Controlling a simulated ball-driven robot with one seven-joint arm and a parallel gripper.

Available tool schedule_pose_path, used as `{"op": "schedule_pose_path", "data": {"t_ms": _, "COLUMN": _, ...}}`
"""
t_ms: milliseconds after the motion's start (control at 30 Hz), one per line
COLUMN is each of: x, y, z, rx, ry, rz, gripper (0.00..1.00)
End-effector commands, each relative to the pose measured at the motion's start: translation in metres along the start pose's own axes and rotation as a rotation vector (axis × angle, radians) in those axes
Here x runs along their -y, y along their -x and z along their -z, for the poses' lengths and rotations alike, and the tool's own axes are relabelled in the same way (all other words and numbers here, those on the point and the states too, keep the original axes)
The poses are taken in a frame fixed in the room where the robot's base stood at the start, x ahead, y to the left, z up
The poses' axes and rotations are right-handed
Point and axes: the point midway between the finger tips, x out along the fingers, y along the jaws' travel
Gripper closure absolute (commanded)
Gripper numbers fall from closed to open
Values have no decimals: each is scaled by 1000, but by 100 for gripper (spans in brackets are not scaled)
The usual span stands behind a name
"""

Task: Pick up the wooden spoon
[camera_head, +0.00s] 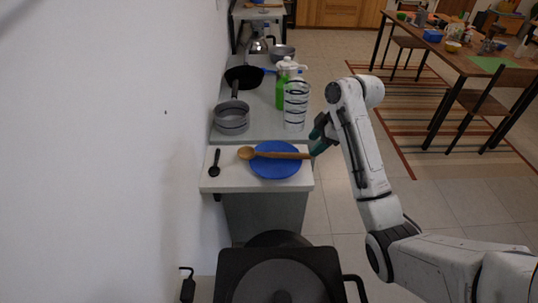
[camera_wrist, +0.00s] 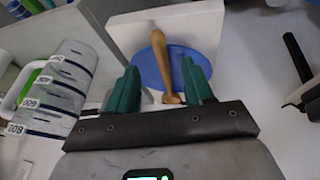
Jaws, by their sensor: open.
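The wooden spoon (camera_head: 283,155) lies across the blue plate (camera_head: 276,171) on the near white counter. Its round bowl points left and its handle reaches right past the plate rim toward my gripper (camera_head: 319,138). In the wrist view, my gripper (camera_wrist: 160,88) is open, with its two teal fingers apart. The wooden spoon (camera_wrist: 176,66) shows between and beyond them, its handle end nearest me, over the blue plate (camera_wrist: 151,66). Nothing is held. In the head view, my gripper is just right of the handle end; the fingers are partly hidden by my arm.
A striped clear jar (camera_head: 296,106), a green bottle (camera_head: 281,92), a grey pot (camera_head: 231,118) and a black pan (camera_head: 243,76) stand behind. The striped jar (camera_wrist: 62,85) is close to my left finger. Floor right of the counter is open.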

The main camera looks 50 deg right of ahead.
Motion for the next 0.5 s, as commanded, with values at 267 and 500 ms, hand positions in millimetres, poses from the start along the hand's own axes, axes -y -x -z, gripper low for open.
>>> {"op": "schedule_pose_path", "data": {"t_ms": 267, "x": 1, "y": -23, "z": 1, "rx": 3, "ry": -1, "rz": 3, "gripper": 48}}
{"op": "schedule_pose_path", "data": {"t_ms": 500, "x": 0, "y": -54, "z": 2, "rx": 1, "ry": 0, "rz": -1, "gripper": 48}}
